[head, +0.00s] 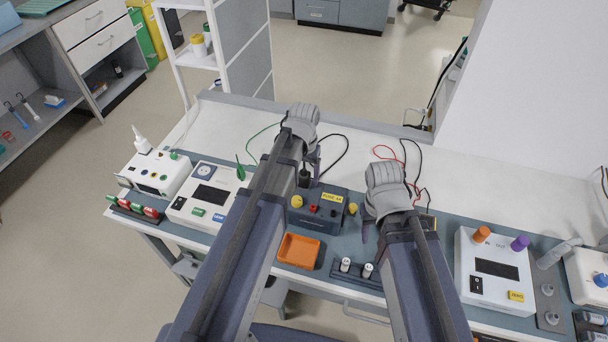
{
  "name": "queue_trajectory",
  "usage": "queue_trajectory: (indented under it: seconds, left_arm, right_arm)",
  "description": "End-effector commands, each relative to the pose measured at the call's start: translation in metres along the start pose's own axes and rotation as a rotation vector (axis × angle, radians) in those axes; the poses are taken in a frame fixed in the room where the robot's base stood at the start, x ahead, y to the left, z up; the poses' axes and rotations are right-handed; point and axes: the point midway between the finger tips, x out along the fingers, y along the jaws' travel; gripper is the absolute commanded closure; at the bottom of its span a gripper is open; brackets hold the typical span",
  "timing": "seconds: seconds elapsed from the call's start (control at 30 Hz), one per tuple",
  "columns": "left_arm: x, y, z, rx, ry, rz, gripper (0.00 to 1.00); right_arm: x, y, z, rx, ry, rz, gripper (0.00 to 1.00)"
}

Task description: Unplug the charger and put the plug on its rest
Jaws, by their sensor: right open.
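A dark blue box (325,222) with a yellow label stands on the bench's grey-blue mat, with yellow knobs at its sides. A black plug-like piece (304,179) shows at the box's back left, near a looping black cable (346,150). My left gripper (309,164) is directly over this piece, its fingers pointing down. The arm hides much of them, so its grip is unclear. I cannot tell whether the piece is seated in the box. My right gripper (396,222) is open and empty, right of the box. I cannot make out the plug's rest.
White instruments (205,197) stand left, and another (495,270) stands right. Red and black leads (408,160) lie behind my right gripper. The white bench back is mostly clear.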

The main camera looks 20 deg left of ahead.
Motion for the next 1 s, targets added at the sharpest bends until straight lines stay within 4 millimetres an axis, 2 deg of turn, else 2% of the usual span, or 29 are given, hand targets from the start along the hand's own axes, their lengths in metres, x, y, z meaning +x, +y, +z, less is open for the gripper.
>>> queue_trajectory:
  seconds: [0.27, 0.47, 1.0]
  left_arm:
    - [0.000, 0.000, 0.000, 0.000, 0.000, 0.000, 0.21]
    - [-0.008, 0.000, 0.000, 0.000, 0.000, 0.000, 0.21]
    - [-0.073, 0.000, 0.000, 0.000, 0.000, 0.000, 0.21]
  right_arm:
    - [0.000, 0.000, 0.000, 0.000, 0.000, 0.000, 0.50]
    - [-0.008, 0.001, 0.001, 0.000, 0.000, 0.000, 0.50]
    - [-0.072, 0.007, 0.004, 0.000, 0.000, 0.000, 0.50]
